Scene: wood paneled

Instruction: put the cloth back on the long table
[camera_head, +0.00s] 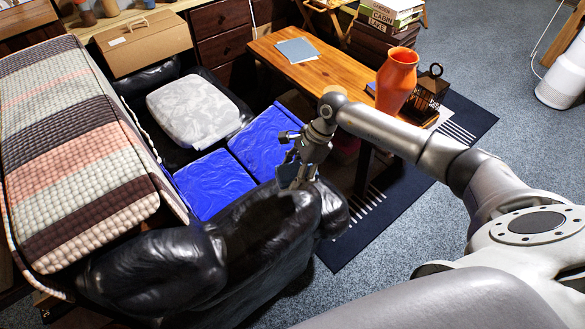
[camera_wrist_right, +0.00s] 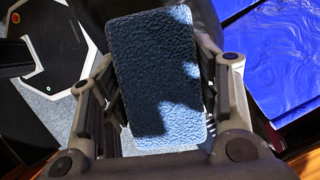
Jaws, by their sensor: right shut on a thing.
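My right gripper (camera_head: 290,172) is over the black leather armrest, beside the blue cushions. In the right wrist view it is shut on a dark blue, textured, flat rectangular piece (camera_wrist_right: 155,85), which looks like the folded cloth. In the head view the held piece is hard to make out against the dark seat. The long wooden table (camera_head: 335,72) stands beyond my gripper, up and to the right. A grey-blue flat folded piece (camera_head: 297,50) lies on its far left part. My left gripper is not in view.
An orange vase (camera_head: 396,80) and a dark lantern (camera_head: 429,90) stand at the table's right end. Blue cushions (camera_head: 213,184) and a grey cushion (camera_head: 193,111) lie on the black leather sofa (camera_head: 160,268). The table's middle has bare wood.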

